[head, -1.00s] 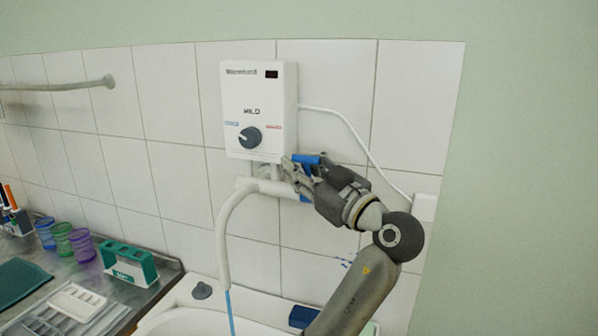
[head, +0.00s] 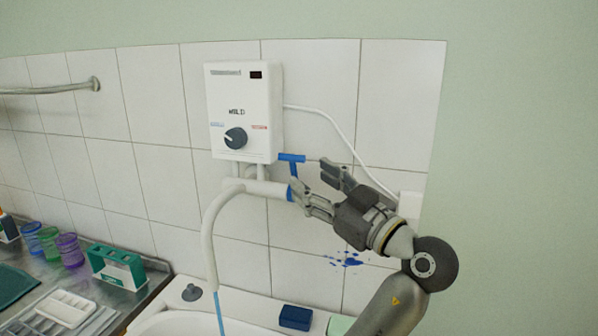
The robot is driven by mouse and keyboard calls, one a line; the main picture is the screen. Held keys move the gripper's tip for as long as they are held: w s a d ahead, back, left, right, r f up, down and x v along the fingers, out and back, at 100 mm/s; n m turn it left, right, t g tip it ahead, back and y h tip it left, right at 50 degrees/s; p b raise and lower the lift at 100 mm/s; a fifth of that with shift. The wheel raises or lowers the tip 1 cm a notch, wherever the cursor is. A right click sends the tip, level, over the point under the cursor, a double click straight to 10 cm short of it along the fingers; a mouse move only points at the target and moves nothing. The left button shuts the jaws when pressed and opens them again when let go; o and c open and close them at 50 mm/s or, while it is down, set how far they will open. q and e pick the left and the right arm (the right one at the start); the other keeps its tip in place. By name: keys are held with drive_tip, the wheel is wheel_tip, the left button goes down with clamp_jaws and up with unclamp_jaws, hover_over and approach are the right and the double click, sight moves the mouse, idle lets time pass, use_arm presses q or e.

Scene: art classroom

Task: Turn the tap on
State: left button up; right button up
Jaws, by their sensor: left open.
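The tap is a white spout pipe (head: 211,232) under a white water heater (head: 241,95) on the tiled wall. Its blue T-shaped handle (head: 291,158) stands up at the right end of the pipe. A thin blue stripe (head: 219,312), which looks like water, runs down from the spout's end towards the basin (head: 185,322). My left gripper (head: 313,181) is open and empty just right of the handle. Its lower finger is close to the pipe's blue end; I cannot tell whether it touches. My right gripper is out of view.
A dark knob (head: 236,138) sits on the heater. A white cable (head: 335,122) runs down the wall on the right. A dark blue block (head: 295,317) lies on the basin's rim. Colored cups (head: 69,250) and a green holder (head: 117,266) stand on the left counter.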

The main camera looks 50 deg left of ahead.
use_arm(q)
drive_tip(key=v, duration=0.5)
drive_tip(key=shift+d, duration=0.2)
